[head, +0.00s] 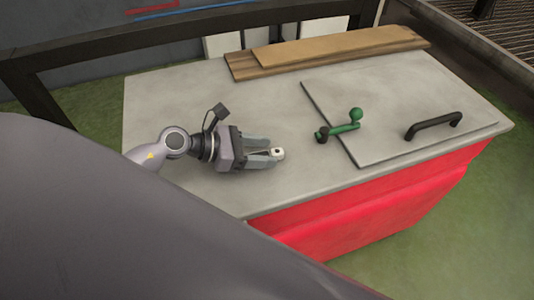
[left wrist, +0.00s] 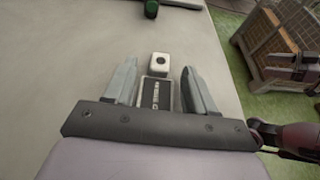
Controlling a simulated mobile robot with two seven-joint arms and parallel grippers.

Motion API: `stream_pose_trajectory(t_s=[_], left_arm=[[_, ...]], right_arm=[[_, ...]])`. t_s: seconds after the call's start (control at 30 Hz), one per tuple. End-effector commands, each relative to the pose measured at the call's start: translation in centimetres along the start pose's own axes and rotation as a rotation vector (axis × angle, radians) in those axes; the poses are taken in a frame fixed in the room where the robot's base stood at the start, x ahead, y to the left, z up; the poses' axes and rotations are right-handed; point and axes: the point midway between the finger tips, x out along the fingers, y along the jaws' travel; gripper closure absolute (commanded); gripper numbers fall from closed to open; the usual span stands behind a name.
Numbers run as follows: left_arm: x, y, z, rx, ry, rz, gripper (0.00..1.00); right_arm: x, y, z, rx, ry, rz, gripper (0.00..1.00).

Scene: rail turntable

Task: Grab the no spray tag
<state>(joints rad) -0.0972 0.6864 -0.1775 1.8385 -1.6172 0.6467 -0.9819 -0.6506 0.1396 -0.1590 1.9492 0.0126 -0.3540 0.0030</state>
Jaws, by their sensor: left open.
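The tag is a small pale piece with a dark round hole (head: 278,153), lying on the grey tabletop in the head view. In the left wrist view its white end with the hole (left wrist: 160,62) shows near the fingertips. A dark panel with pale print (left wrist: 156,94) shows behind that end, between the fingers; I cannot tell if it is all one piece. My left gripper (head: 272,150) is open, with its fingers on either side of the tag. In the left wrist view both fingers (left wrist: 159,68) show a gap to the white end.
A green lever (head: 340,131) with a round knob and a black handle (head: 434,125) sit on a raised plate to the right. Wooden boards (head: 330,50) lie along the back edge. A wooden crate (left wrist: 272,42) stands on the floor at the right in the left wrist view.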

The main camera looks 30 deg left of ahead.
Motion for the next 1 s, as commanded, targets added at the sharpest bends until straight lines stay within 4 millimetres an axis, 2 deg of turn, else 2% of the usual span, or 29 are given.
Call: stream_pose_trajectory(t_s=[0.13, 0.37, 0.4, 0.47, 0.5, 0.53, 0.83, 1.0], left_arm=[[1.3, 0.0, 0.1, -0.001, -0.001, -0.001, 0.45], [1.5, 0.0, 0.0, 0.0, 0.001, 0.0, 0.45], [1.5, 0.0, 0.0, 0.0, 0.001, 0.0, 0.48], [1.5, 0.0, 0.0, 0.0, 0.001, 0.0, 0.67], [1.5, 0.0, 0.0, 0.0, 0.001, 0.0, 0.8], [1.5, 0.0, 0.0, 0.0, 0.001, 0.0, 0.85], [1.4, 0.0, 0.1, 0.001, 0.0, 0.0, 0.85], [1.0, 0.0, 1.0, 0.004, 0.0, 0.0, 0.85]], right_arm=[[-0.1, 0.0, -0.2, 0.0, 0.0, 0.0, 0.25], [-0.1, 0.0, -0.1, 0.0, 0.0, 0.0, 0.25], [-0.1, 0.0, -0.1, 0.0, 0.0, 0.0, 0.25], [-0.1, 0.0, -0.1, 0.0, 0.0, 0.0, 0.25], [-0.1, 0.0, -0.1, 0.0, 0.0, 0.0, 0.25], [-0.1, 0.0, -0.1, 0.0, 0.0, 0.0, 0.25], [-0.1, 0.0, -0.2, 0.0, 0.0, 0.0, 0.25], [-0.3, 0.0, -0.4, 0.0, 0.0, 0.0, 0.25]])
